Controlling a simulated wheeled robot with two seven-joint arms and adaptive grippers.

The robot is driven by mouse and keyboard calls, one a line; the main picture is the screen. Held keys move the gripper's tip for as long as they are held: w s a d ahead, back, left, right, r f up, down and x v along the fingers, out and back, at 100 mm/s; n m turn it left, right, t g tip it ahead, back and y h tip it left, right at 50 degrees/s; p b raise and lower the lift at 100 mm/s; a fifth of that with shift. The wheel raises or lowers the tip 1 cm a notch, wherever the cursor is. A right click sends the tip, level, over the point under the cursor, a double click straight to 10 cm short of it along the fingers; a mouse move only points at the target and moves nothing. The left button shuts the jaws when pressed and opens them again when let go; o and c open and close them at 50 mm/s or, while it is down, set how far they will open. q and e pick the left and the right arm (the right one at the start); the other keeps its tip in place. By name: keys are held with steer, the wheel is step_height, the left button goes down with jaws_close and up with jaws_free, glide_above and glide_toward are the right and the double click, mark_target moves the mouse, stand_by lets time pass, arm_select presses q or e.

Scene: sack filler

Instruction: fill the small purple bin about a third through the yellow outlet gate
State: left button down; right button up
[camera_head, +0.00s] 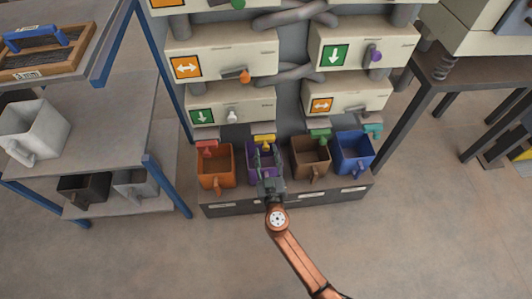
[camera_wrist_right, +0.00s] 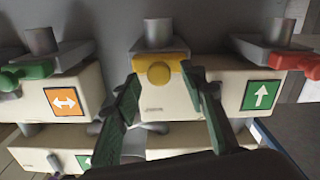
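The small purple bin (camera_head: 252,171) stands on a low dark ledge under the yellow outlet gate (camera_head: 264,140). My right gripper (camera_head: 262,150) is over the bin and hides part of it, so I cannot tell what is inside. In the right wrist view, which appears upside down, the yellow gate (camera_wrist_right: 160,72) with its rounded knob lies between and beyond the fingertips of my right gripper (camera_wrist_right: 161,72). The fingers are spread apart with nothing held; contact with the gate cannot be told. My left gripper is out of view.
An orange bin (camera_head: 216,180) under a red gate (camera_head: 207,147) stands to the left. A brown bin (camera_head: 310,170) under a green gate (camera_head: 320,135) and a blue bin (camera_head: 353,165) stand to the right. A shelf (camera_head: 100,125) is at left; open floor lies in front.

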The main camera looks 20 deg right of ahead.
steer(key=shift+w, duration=0.15)
steer(key=shift+c, duration=0.4)
jaws_close()
